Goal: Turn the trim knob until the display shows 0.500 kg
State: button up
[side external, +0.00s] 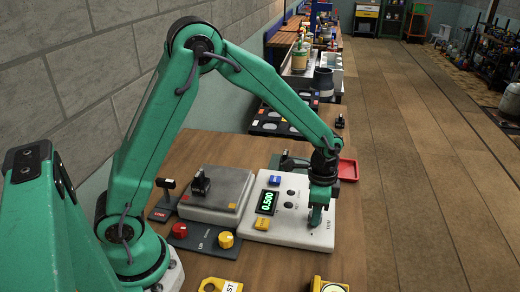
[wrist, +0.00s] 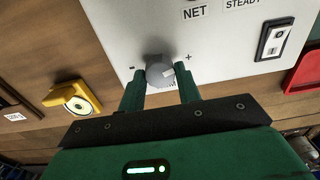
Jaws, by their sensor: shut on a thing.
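The trim knob (wrist: 160,72) is a grey round knob between a minus and a plus mark on the white panel (side external: 292,232). A pale mark shows on its right side in the wrist view. My gripper (wrist: 160,84) is shut on the knob, with one green finger on each side. In the side external view my gripper (side external: 316,218) points down onto the panel's right part, and it hides the knob there. The display (side external: 267,202) reads 0.500 in green digits.
A blue button (side external: 275,181) and a yellow button (side external: 262,224) flank the display. The grey weighing plate (side external: 209,205) carries a small black object (side external: 200,182). A red knob (side external: 180,230) and a yellow knob (side external: 225,240) stand in front. A black rocker switch (wrist: 273,38) is on the panel.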

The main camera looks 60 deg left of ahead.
jog(key=shift+r, duration=0.1)
jog(key=o, duration=1)
jog(key=shift+c, duration=0.2)
notch_tip(320, 180, up, 7)
jog(key=shift+r, duration=0.4)
